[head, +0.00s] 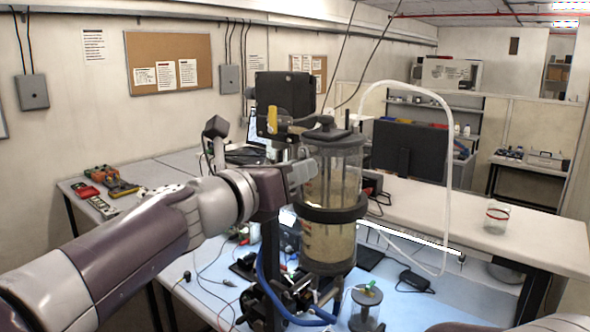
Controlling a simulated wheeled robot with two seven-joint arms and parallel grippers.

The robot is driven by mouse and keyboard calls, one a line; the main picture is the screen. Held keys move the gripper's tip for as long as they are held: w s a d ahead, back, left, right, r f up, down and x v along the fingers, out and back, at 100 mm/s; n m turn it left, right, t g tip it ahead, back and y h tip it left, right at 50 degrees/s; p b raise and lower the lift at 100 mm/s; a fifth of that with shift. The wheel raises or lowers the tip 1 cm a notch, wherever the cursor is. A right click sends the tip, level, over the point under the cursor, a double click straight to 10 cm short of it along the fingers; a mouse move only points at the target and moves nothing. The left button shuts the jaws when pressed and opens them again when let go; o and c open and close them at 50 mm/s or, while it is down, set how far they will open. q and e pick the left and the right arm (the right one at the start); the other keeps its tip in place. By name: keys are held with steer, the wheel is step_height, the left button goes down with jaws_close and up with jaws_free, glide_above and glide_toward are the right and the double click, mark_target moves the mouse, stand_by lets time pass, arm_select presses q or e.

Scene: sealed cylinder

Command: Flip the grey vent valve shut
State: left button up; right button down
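A clear sealed cylinder (345,172) with a dark lid and a black band stands upright on a stand above the blue mat. Tan material shows inside it. My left arm reaches in from the left, and my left gripper (303,172) is at the cylinder's upper left side. Its fingers are small and partly hidden by my wrist, so I cannot tell whether they are open or touching anything. A yellow lever (272,119) shows left of the lid. I cannot make out the grey vent valve for sure; my wrist covers part of that area. My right gripper is not in view.
A blue mat (400,306) covers the near bench. A small clear jar (366,308) with a green knob stands at the cylinder's foot. A white tube (449,150) arches to the right. Cables and a black adapter (414,280) lie on the mat. A glass jar (497,217) stands at right.

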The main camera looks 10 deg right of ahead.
arm_select(q)
jaws_close()
steer(key=m+b, duration=0.1)
steer(key=m, duration=0.1)
steer(key=shift+w+a+m+b, duration=0.1)
steer(key=shift+w+m+b, duration=0.05)
steer(key=shift+m+b, duration=0.25)
steer(key=o, duration=0.6)
jaws_free()
steer(key=shift+c, duration=0.2)
steer(key=shift+w, duration=0.1)
